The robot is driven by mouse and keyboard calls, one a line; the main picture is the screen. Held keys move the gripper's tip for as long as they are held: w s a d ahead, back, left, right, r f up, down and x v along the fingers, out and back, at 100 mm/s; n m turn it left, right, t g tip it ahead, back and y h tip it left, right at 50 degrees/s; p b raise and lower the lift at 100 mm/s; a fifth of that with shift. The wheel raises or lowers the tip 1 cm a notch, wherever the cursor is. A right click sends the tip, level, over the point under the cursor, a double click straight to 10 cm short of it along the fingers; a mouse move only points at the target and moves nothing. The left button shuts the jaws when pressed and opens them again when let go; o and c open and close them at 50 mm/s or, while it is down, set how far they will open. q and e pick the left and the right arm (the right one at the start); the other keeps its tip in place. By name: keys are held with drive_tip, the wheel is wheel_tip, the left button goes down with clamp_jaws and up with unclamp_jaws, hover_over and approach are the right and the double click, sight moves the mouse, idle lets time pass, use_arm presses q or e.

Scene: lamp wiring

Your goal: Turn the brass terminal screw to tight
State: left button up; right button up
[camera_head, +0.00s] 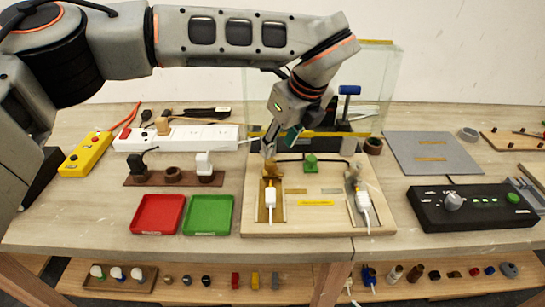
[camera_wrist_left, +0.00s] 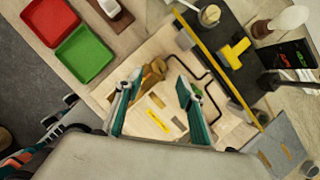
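The brass terminal (camera_head: 270,190) stands on the left side of the wooden wiring board (camera_head: 310,230). A white connector (camera_head: 270,197) lies in front of it. My left gripper (camera_head: 279,146) points down just above and behind the terminal. In the wrist view my left gripper (camera_wrist_left: 158,105) is open, its teal fingers apart. The brass terminal (camera_wrist_left: 154,73) shows between and beyond the fingers, partly hidden by one. I cannot tell whether they touch it, or how the screw is turned. A silver terminal (camera_head: 353,181) stands on the board's right side. My right gripper is out of view.
A green block (camera_head: 310,162) and a black wire lie at the board's back. A clear panel and a blue-handled tool (camera_head: 348,92) stand behind. Red (camera_head: 158,214) and green (camera_head: 208,215) trays lie left; a black control box (camera_head: 470,207) lies right.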

sight(271, 161)
use_arm(q)
drive_tip(key=shift+x, duration=3.55)
drive_tip(key=shift+s, duration=0.15)
clamp_jaws()
